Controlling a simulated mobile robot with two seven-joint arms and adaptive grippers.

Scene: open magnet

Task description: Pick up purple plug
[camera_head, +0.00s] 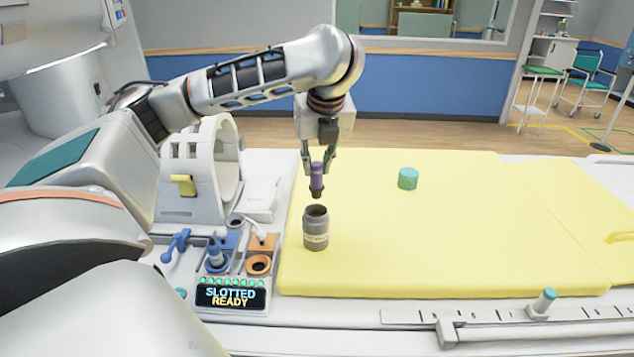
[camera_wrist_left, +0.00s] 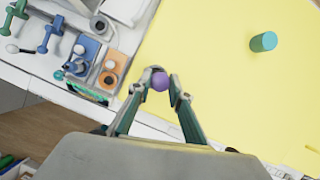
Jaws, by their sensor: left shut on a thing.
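The purple plug (camera_head: 317,178) is held upright in my left gripper (camera_head: 318,165), which is shut on it. The plug hangs in the air just above a grey jar (camera_head: 315,232) with an open top. A visible gap lies between the plug's dark lower end and the jar's rim. In the left wrist view the plug's round purple top (camera_wrist_left: 160,81) shows between the two fingertips (camera_wrist_left: 161,77). The jar stands upright on the yellow mat (camera_head: 480,240), and in the wrist view it is mostly hidden under the plug and fingers. My right gripper is not in view.
A teal cylinder (camera_head: 408,179) stands on the mat to the right. Left of the mat is a console with blue and orange sockets (camera_head: 258,264) and a display reading "SLOTTED READY" (camera_head: 231,294). A white ring-shaped device (camera_head: 205,170) stands behind it. The mat's right side is clear.

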